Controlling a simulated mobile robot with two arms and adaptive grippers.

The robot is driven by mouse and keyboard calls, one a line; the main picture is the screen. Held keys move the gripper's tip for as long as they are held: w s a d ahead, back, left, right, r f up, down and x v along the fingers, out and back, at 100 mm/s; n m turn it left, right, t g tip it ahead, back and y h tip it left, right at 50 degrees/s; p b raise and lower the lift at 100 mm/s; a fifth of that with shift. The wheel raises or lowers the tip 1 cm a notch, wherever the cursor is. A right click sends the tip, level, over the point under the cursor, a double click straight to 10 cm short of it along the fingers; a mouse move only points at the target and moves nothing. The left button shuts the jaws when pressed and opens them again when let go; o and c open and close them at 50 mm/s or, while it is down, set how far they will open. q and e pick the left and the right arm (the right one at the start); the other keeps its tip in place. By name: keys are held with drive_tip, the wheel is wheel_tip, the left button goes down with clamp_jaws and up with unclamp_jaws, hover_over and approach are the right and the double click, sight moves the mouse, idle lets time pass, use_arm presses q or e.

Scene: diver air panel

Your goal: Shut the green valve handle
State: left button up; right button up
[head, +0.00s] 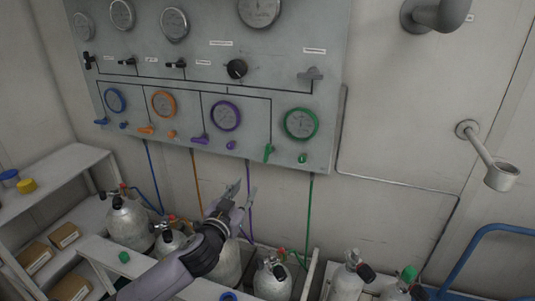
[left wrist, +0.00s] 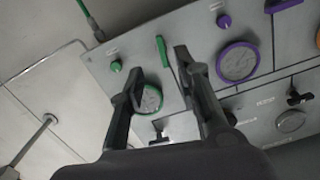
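The green valve handle (head: 268,152) is at the lower right of the grey panel, below and left of the green-ringed gauge (head: 301,124). It points roughly up and down. My left gripper (head: 243,191) is below and left of it in the head view, apart from the panel's lower edge. In the left wrist view my left gripper (left wrist: 159,63) is open, with two dark fingers spread. The green handle (left wrist: 164,50) shows between the fingertips, nearer the right finger. The green gauge is partly hidden behind the left finger. My right gripper is not in view.
A purple handle (head: 200,139) and a small green knob (head: 303,158) flank the green handle. Coloured hoses run down from the panel. Grey cylinders (head: 272,280) stand below. A pipe fitting (head: 500,175) juts from the wall at right.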

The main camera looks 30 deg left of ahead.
use_arm(q)
wheel_tip(320, 180, up, 2)
drive_tip(key=p, duration=0.4)
approach(266, 153)
drive_tip(key=shift+t, duration=0.3)
drive_tip(key=x, duration=0.9)
drive_tip(key=shift+w+a+f, duration=0.1)
drive_tip(key=shift+w+f, duration=0.15)
drive_tip(key=shift+w, duration=0.05)
drive_tip(key=shift+w+a+f, duration=0.1)
drive_tip(key=shift+w, duration=0.5)
clamp_jaws()
